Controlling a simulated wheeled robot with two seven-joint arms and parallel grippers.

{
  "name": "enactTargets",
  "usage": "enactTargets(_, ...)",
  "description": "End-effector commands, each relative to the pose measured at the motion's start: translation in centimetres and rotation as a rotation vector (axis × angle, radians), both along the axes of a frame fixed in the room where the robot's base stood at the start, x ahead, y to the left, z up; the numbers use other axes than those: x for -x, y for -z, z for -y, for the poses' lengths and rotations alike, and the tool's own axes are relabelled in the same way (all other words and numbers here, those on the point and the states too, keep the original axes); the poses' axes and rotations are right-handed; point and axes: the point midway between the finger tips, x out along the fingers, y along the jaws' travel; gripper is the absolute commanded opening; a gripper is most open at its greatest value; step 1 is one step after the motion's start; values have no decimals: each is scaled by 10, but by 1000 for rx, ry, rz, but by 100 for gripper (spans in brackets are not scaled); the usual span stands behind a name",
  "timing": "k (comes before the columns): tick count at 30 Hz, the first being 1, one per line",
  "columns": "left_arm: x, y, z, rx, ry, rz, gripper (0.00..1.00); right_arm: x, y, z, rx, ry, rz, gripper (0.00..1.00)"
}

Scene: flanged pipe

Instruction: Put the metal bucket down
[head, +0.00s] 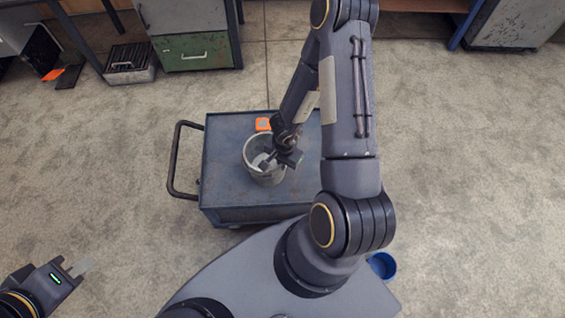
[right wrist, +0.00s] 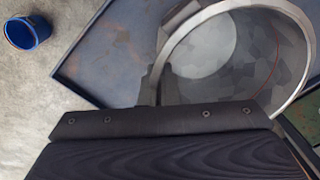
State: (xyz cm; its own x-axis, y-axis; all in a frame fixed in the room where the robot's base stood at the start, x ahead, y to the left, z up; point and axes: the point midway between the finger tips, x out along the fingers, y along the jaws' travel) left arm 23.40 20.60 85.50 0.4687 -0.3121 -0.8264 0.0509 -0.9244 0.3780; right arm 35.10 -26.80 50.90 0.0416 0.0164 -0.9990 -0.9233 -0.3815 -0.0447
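The metal bucket (head: 253,150) is a grey, open-topped pail within the outline of the blue cart's top in the head view. Its round rim and grey inside fill the upper right of the right wrist view (right wrist: 290,95). My right gripper (head: 268,160) reaches down to the bucket, with its fingers at the rim; it appears shut on the rim (right wrist: 157,82). Whether the bucket's base touches the cart is hard to tell. My left gripper (head: 72,268) is open and empty over the floor at the lower left.
The blue cart (head: 225,190) has a dark handle (head: 173,160) on its left. An orange object (head: 263,124) lies behind the bucket. A blue cup-like container (head: 382,265) stands on the floor at right. The cart top left of the bucket is clear. Cabinets (head: 195,50) stand behind.

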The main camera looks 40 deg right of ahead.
Motion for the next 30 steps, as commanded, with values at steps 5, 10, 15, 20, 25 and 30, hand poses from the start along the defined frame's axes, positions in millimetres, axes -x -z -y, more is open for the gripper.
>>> enactTargets(5, 0, 0, 0, 0, 0, 0, 0, 0, 0, 0, 0, 0, 0, 24)
enactTargets(10, 0, 0, 0, 0, 0, 0, 0, 0, 0, 0, 0, 0, 0, 24)
enactTargets(15, 0, -3, 0, 0, 0, 0, 0, 0, -5, 0, 0, 0, 1, 24)
enactTargets(20, 0, -25, 0, 0, 0, 0, 0, 0, -32, 0, 0, -2, 1, 24)
enactTargets(25, 0, -58, 0, 0, 0, 0, 0, 2, -73, 1, 1, -1, 1, 24)
enactTargets(30, 0, -83, 0, 0, 0, 0, 0, 4, -104, 2, -1, 1, 1, 24)
